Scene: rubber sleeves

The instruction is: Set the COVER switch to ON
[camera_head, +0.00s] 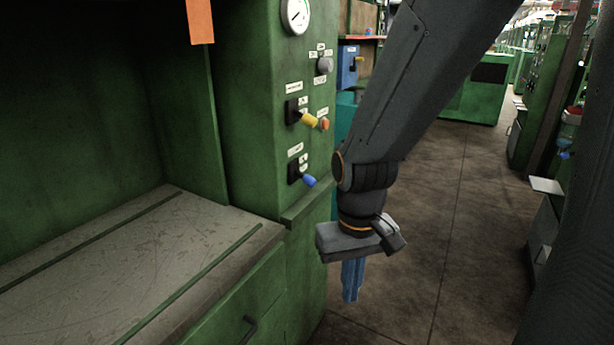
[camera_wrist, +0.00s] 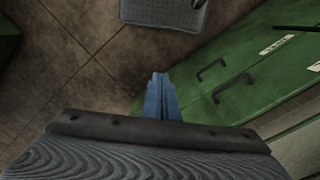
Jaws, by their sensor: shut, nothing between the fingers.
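The green machine's control panel (camera_head: 262,120) carries two lever switches on black plates. The upper switch has a yellow lever (camera_head: 309,119) that points right and slightly down. The lower switch has a blue lever (camera_head: 308,180) that points right and down. Small white labels sit by them, too small to read, so I cannot tell which is COVER. My gripper (camera_head: 351,298) hangs pointing down, right of and below the panel, apart from both switches. Its blue fingers are shut and empty; they also show in the wrist view (camera_wrist: 159,82). The wrist view shows no switch.
A grey knob (camera_head: 324,65), an orange button (camera_head: 323,124) and a gauge (camera_head: 296,15) share the panel. A grey worktop (camera_head: 150,265) juts out at left. A blue box (camera_head: 347,67) stands behind. Bare floor (camera_head: 440,230) lies right of my gripper.

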